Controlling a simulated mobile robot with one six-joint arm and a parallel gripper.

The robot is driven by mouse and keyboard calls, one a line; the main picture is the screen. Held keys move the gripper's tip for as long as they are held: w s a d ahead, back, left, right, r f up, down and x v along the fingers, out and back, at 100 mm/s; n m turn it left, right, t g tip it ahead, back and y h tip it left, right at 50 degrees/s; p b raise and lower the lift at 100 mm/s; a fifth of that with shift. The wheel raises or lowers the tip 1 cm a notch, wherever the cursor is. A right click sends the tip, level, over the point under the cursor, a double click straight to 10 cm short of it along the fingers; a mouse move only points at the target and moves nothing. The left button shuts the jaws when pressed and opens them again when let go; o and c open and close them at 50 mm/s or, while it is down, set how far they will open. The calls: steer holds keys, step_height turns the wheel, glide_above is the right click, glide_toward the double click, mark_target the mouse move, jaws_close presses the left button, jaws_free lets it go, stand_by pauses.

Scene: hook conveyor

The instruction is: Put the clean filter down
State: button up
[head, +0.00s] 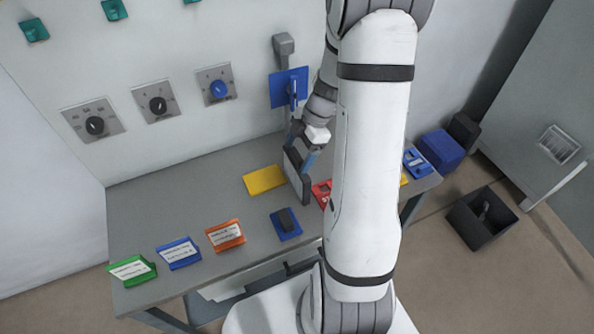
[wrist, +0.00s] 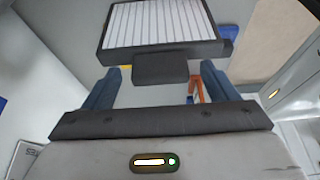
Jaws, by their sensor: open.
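The clean filter (head: 297,176) is a panel with white pleats and a dark frame. It stands on edge at the table, just right of the yellow pad (head: 265,180); I cannot tell whether its lower edge touches the surface. In the wrist view the filter (wrist: 158,24) fills the top middle, with its dark grip tab (wrist: 160,68) toward me. My gripper (head: 304,145) is at the filter's upper edge. In the wrist view my gripper (wrist: 161,76) has its blue fingers apart, one on each side of the tab, with gaps showing.
A blue tray (head: 286,231) with a dark block, and orange, blue and green label stands (head: 178,253), lie along the table's front. A red item (head: 321,192) is partly hidden by my arm. Dials (head: 158,104) line the wall. A black bin (head: 482,217) stands on the floor.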

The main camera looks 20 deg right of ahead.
steer(key=shift+c, duration=0.4)
steer(key=c, duration=1.4)
